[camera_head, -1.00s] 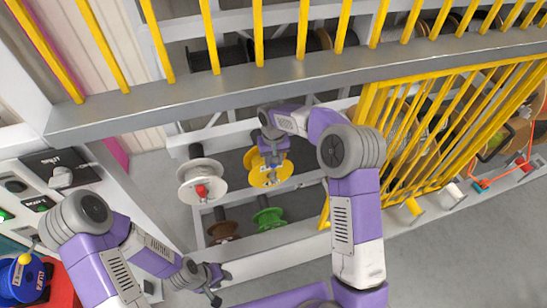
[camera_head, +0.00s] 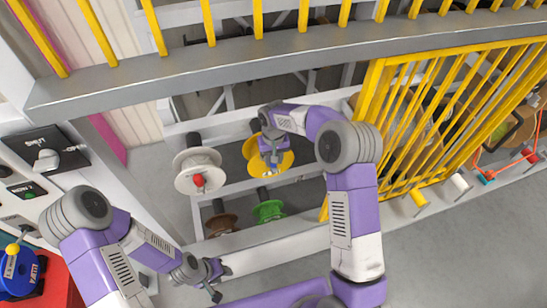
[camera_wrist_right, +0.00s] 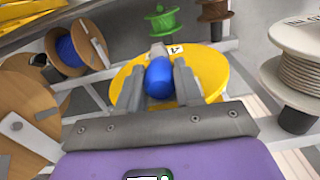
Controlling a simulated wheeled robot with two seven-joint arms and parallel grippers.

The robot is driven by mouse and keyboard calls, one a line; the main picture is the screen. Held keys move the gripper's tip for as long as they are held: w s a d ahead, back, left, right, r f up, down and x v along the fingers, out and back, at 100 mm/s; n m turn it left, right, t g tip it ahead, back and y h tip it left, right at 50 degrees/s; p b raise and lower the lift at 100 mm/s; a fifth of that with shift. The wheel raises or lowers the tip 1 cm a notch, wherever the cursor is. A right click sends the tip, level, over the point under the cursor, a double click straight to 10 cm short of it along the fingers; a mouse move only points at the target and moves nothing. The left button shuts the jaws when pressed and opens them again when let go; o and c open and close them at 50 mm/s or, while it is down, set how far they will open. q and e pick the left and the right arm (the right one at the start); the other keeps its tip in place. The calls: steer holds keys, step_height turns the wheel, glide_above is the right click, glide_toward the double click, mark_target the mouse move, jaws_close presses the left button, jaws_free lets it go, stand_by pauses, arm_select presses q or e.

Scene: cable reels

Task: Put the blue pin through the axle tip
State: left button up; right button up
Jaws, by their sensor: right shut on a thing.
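My right gripper (camera_wrist_right: 158,82) is shut on the blue pin (camera_wrist_right: 158,76), whose rounded end shows between the fingers in the right wrist view. In the head view this gripper (camera_head: 271,158) is in front of the yellow reel (camera_head: 282,160) and hides part of it. The yellow reel's disc also fills the space behind the pin in the wrist view (camera_wrist_right: 220,72). The axle tip is mostly hidden behind the pin and fingers. I cannot tell whether the pin has entered it. My left gripper (camera_head: 218,282) is open and empty, low in the head view.
A white reel with a red pin (camera_head: 198,180) hangs left of the yellow one. A brown reel (camera_head: 221,224) and a green reel (camera_head: 268,211) are below. A grey rail (camera_head: 250,80), a yellow barred gate (camera_head: 420,130) and a switch panel (camera_head: 45,165) surround the rack.

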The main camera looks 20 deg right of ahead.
steer(key=shift+f, duration=0.1)
steer(key=o, duration=1.1)
step_height(320, 180, up, 8)
steer(key=shift+f, duration=0.2)
steer(key=shift+f, duration=0.1)
